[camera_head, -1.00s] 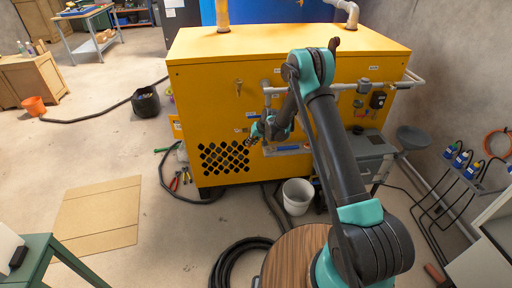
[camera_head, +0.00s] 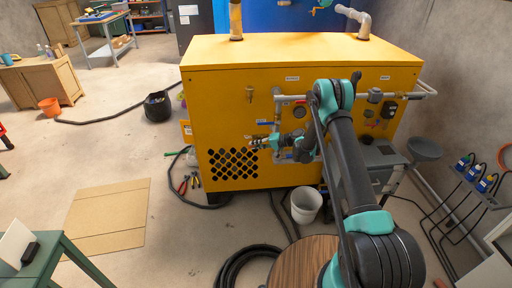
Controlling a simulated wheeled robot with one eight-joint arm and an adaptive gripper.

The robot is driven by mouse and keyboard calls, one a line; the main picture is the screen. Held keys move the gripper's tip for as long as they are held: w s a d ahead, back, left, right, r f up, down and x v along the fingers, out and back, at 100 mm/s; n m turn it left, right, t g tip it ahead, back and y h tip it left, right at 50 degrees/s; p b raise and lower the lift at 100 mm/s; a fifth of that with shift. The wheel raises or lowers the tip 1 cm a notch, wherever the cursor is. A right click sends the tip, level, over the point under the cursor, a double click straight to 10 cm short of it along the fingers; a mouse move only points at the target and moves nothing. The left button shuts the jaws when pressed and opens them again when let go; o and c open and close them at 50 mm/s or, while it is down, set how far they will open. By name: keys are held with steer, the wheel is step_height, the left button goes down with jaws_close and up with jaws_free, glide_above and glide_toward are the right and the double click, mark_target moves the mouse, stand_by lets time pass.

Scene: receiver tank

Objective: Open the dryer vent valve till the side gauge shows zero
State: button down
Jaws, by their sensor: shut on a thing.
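The yellow machine (camera_head: 225,125) stands ahead with grey piping, small valves and labels on its front. My gripper (camera_head: 259,143) is at this front, just above and right of the black diamond-shaped vent grille. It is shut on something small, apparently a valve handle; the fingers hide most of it. A blue lever (camera_head: 265,122) sits just above the gripper. I cannot tell which fitting is the dryer vent valve, nor which is the side gauge.
A white bucket (camera_head: 306,206) stands on the floor before the machine. A black hose coil (camera_head: 240,265) and a round wooden top (camera_head: 300,262) are nearer. Pliers (camera_head: 183,186) lie left of the machine. A cardboard sheet (camera_head: 108,218) lies on open floor at left.

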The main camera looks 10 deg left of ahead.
steer(key=shift+r, duration=0.15)
stand_by(0.4)
steer(key=c, duration=1.5)
jaws_free()
steer(key=v, duration=1.2)
steer(key=shift+f, duration=0.25)
